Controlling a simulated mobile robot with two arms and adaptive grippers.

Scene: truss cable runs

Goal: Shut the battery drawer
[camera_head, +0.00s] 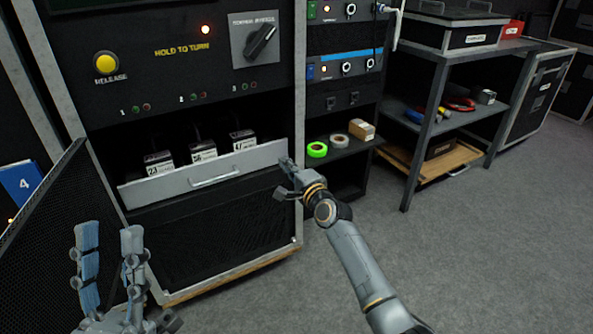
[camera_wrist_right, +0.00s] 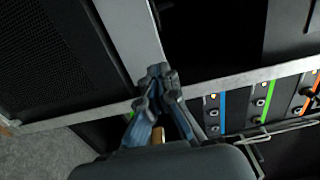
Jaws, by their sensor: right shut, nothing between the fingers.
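The battery drawer (camera_head: 250,163) stands out from the black cabinet, its grey front and bar handle showing. Several labelled batteries are in view behind the front, among them one marked 23 (camera_head: 158,164). My right gripper (camera_head: 287,174) is shut and empty at the right end of the drawer front, right of the handle; I cannot tell whether it touches. In the right wrist view its fingertips (camera_wrist_right: 156,80) are together in front of a pale grey panel. My left gripper (camera_head: 108,235) is open and empty at lower left, its blue-padded fingers pointing up, away from the drawer.
A black mesh door (camera_head: 45,235) stands open left of the cabinet. A shelf right of the drawer holds a green tape roll (camera_head: 317,149), a white roll (camera_head: 340,141) and a small box (camera_head: 362,130). A grey rack (camera_head: 425,130) stands further right. The carpet in front is clear.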

